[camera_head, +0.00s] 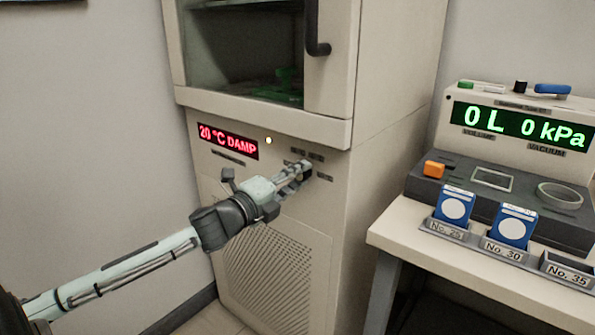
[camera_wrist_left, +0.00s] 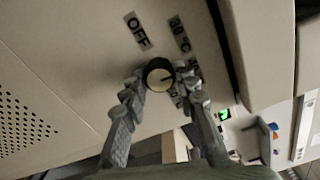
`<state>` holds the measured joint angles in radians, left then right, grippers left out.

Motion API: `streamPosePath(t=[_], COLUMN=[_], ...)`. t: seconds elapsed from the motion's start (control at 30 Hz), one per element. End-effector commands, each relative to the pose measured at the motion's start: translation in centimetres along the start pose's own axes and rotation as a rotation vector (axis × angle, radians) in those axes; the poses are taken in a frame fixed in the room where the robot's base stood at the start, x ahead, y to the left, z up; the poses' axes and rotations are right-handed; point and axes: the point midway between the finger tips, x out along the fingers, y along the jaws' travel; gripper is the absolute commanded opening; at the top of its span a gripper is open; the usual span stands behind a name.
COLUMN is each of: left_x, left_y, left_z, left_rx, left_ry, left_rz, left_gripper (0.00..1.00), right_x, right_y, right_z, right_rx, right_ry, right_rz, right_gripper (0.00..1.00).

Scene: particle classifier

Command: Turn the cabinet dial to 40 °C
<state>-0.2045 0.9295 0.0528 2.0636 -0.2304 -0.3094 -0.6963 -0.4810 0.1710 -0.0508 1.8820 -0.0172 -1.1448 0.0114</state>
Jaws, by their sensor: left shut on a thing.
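The beige cabinet (camera_head: 330,225) stands in the middle of the head view, and its red display (camera_head: 228,141) reads "20 °C DAMP". A small light is lit beside the display. My left gripper (camera_head: 303,172) reaches the cabinet's front panel, where the dial is mostly hidden behind its fingers. In the left wrist view the dial (camera_wrist_left: 158,75) is a round dark knob with a pale face, between the fingertips of my left gripper (camera_wrist_left: 160,82), which is shut on it. Labels "OFF" and one ending in "°C" sit around the dial. My right gripper is not in view.
Above the panel is the cabinet's glass door with a dark handle (camera_head: 317,30). To the right, a table (camera_head: 395,229) carries a device with a green display (camera_head: 522,125) reading "0 L 0 kPa", and a rack with blue packs labelled No. 25 and No. 30.

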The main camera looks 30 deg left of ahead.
Motion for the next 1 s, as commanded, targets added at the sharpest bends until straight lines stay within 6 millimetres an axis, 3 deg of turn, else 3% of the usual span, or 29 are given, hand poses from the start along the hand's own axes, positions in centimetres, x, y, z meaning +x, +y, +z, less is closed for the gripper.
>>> streamPosePath(t=[0.5,1.0], left_x=[0.0,0.0], left_y=[0.0,0.1], left_z=[0.0,0.0], left_rx=[0.348,0.417], left_ry=[0.004,0.004], left_rz=[-0.001,-0.001], left_gripper=[0.0,0.0], right_x=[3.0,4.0], right_y=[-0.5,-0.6], right_z=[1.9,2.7], right_rx=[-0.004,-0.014], right_ry=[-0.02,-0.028], right_rz=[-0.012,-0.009], right_gripper=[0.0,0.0])
